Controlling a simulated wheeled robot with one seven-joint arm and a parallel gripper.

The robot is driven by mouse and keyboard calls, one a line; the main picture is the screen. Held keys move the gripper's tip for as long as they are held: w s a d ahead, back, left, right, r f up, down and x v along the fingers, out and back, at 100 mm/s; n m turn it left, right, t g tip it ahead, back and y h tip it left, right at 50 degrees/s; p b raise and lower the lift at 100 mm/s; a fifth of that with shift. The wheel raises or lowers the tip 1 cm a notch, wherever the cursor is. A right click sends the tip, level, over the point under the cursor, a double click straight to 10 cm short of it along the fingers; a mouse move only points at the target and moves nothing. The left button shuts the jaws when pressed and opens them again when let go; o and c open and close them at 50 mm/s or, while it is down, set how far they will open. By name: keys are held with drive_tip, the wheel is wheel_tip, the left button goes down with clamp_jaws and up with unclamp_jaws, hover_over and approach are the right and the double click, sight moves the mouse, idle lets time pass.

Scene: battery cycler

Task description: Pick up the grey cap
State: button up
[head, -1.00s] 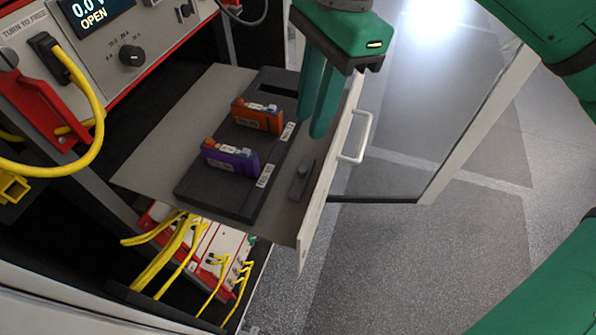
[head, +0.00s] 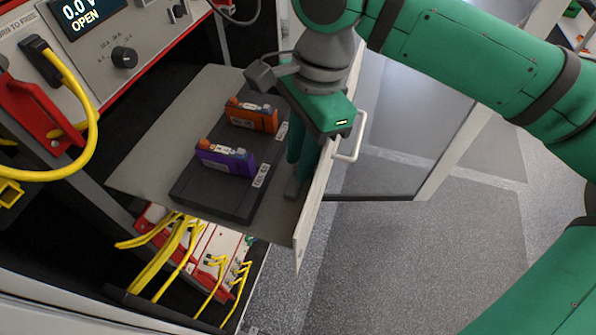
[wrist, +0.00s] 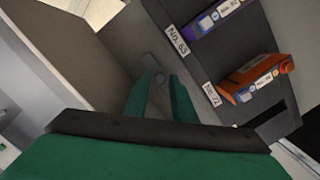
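The grey cap (wrist: 151,62) is a small dark grey strip with a round knob, lying on the drawer's grey floor. In the wrist view its knob end shows between and just beyond my fingertips. In the head view only its near end (head: 292,189) shows below my fingers; the rest is hidden. My gripper (wrist: 162,80) is open, with its two green fingers apart and pointing down at the cap. In the head view my gripper (head: 299,168) is over the drawer's right side, close to the front panel. I cannot tell whether the fingers touch the cap.
The pulled-out drawer (head: 140,150) holds a black tray (head: 208,201) with an orange battery (head: 252,115) and a purple battery (head: 226,160), left of my gripper. The drawer's white front panel (head: 308,225) with its handle (head: 357,140) stands close on the right. Yellow cables (head: 165,260) hang below.

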drive_tip(key=shift+f, duration=0.5)
clamp_jaws()
drive_tip(key=shift+r, duration=0.15)
